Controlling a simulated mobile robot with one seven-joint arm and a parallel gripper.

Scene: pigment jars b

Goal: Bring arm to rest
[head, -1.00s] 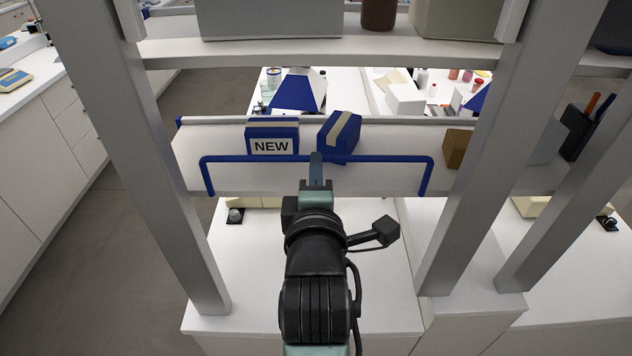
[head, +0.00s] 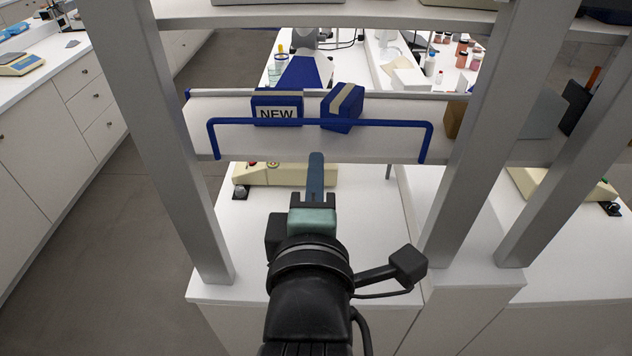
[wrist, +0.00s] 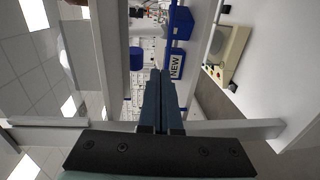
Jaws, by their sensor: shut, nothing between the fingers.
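My gripper (head: 316,172) is shut and empty. In the head view it points away from me, in front of and below the blue rail of the shelf. In the wrist view the closed fingers (wrist: 160,100) point up the picture, with nothing between them. A blue box marked NEW (head: 277,110) stands on the shelf (head: 380,146) behind the rail. A blue box with a pale band (head: 342,106) stands to its right, turned at an angle. My gripper touches neither box.
The blue rail (head: 320,122) runs along the shelf front. Grey posts (head: 165,150) (head: 497,150) stand on both sides of my arm. A cream device (head: 285,174) sits on the white bench (head: 240,262) below. A brown box (head: 455,118) stands at the shelf's right.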

